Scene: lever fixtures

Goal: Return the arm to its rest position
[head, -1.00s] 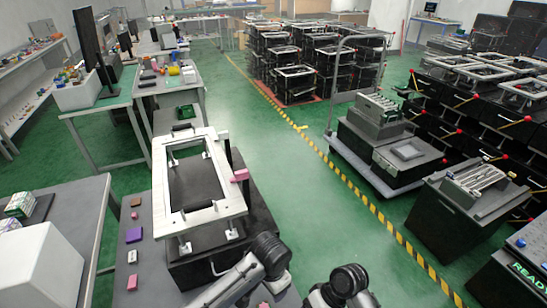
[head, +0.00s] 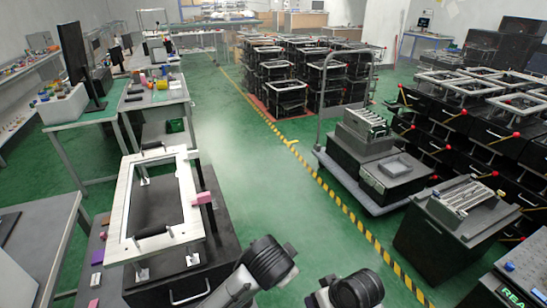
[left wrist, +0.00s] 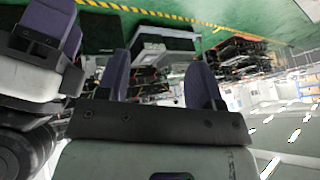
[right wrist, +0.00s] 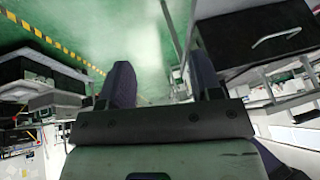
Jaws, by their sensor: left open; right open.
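My left gripper (left wrist: 160,82) is open and empty, its two dark purple fingers apart in the left wrist view. My right gripper (right wrist: 162,80) is open and empty in the right wrist view, with floor between its fingers. In the head view, only links of my left arm (head: 262,265) and right arm (head: 352,292) show at the bottom edge; both grippers are out of that view. Another purple-fingered gripper part of mine (left wrist: 45,40) shows at the left of the left wrist view.
A cart (head: 375,185) and a black fixture box (head: 455,220) stand at right. Racks with red-knobbed levers (head: 470,135) stand behind. Green floor (head: 290,200) is clear between.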

